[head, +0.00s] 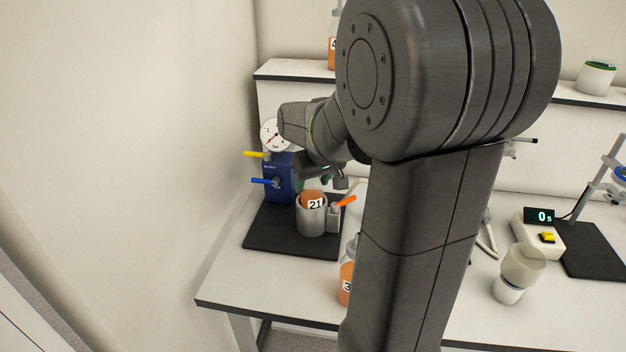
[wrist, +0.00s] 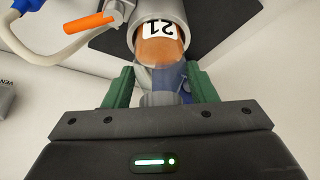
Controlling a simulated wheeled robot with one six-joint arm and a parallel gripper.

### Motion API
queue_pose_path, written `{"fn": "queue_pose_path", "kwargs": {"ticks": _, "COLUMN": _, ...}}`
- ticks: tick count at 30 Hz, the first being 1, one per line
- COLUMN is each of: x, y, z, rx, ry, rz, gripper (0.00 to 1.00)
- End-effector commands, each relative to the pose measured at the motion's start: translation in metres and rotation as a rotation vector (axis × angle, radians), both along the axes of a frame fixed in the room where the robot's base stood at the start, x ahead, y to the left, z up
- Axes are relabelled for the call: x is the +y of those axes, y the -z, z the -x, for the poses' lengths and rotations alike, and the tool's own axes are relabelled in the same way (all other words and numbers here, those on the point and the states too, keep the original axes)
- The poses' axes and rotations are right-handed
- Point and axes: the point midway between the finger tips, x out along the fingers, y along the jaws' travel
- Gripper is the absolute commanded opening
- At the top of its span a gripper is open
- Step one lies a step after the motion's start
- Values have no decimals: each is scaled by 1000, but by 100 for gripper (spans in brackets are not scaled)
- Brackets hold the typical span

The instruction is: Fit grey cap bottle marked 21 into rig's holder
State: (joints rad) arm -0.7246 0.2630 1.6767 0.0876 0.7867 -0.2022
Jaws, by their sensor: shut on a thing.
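The bottle marked 21 (head: 310,197) holds orange juice and stands with its lower part inside the rig's grey metal holder (head: 311,222). In the wrist view the bottle (wrist: 152,48) shows its label upside down at the mouth of the holder (wrist: 176,12). My gripper (wrist: 164,88) is shut on the bottle's upper end, a green finger on each side. The clear neck and greyish cap show between the fingers. In the head view my gripper (head: 322,178) is over the holder, partly hidden by my arm. How deep the bottle sits is unclear.
An orange lever (head: 346,201) sticks out right of the holder. A blue box (head: 278,182) with a dial gauge (head: 273,134) stands behind it on the black base (head: 271,239). Another orange bottle (head: 346,283) stands in front, partly hidden. A timer (head: 539,232) is further right.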

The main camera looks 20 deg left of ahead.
Motion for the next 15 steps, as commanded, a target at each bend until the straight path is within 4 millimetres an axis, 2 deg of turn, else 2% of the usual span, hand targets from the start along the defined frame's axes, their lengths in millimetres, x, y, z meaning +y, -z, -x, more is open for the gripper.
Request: {"fn": "queue_pose_path", "kwargs": {"ticks": 15, "x": 0, "y": 12, "z": 0, "rx": -1, "ry": 0, "rz": -1, "gripper": 7}}
